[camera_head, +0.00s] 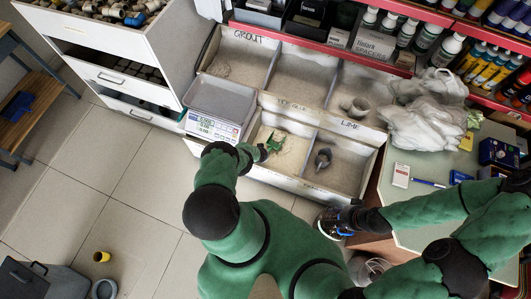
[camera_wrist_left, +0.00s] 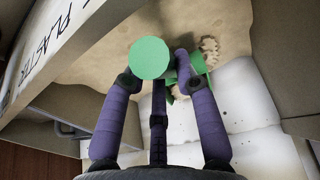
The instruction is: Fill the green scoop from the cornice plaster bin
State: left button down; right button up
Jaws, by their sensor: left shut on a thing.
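The green scoop (camera_head: 273,144) is in the front left bin of pale powder, the plaster bin (camera_head: 253,178). In the left wrist view, the round green end of the scoop's handle (camera_wrist_left: 151,58) stands between the purple fingers of my left gripper (camera_wrist_left: 157,82), which is shut on it. Pale ragged-edged patches (camera_wrist_left: 210,52) show beside the green; I cannot tell whether the scoop holds powder. My left gripper also shows small over the bin in the head view (camera_head: 262,153). My right gripper (camera_head: 331,224) is outside the bins, by the table edge; its finger opening is unclear.
A dark grey scoop (camera_head: 322,159) lies in the bin to the right, by the LIME label. A white scale (camera_head: 212,112) stands left of the bins. A table (camera_head: 405,168) with crumpled plastic is at the right. A yellow ring (camera_head: 101,256) lies on the floor.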

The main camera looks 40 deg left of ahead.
pick_arm(q)
jog(key=shift+p+v, duration=3.45)
jog(key=shift+p, duration=0.15)
jog(key=p+v, duration=0.5)
jog(key=shift+s+a+r+p, duration=0.1)
jog(key=shift+r+p, duration=0.05)
jog(key=shift+p, duration=0.15)
jog(key=shift+s, duration=0.1)
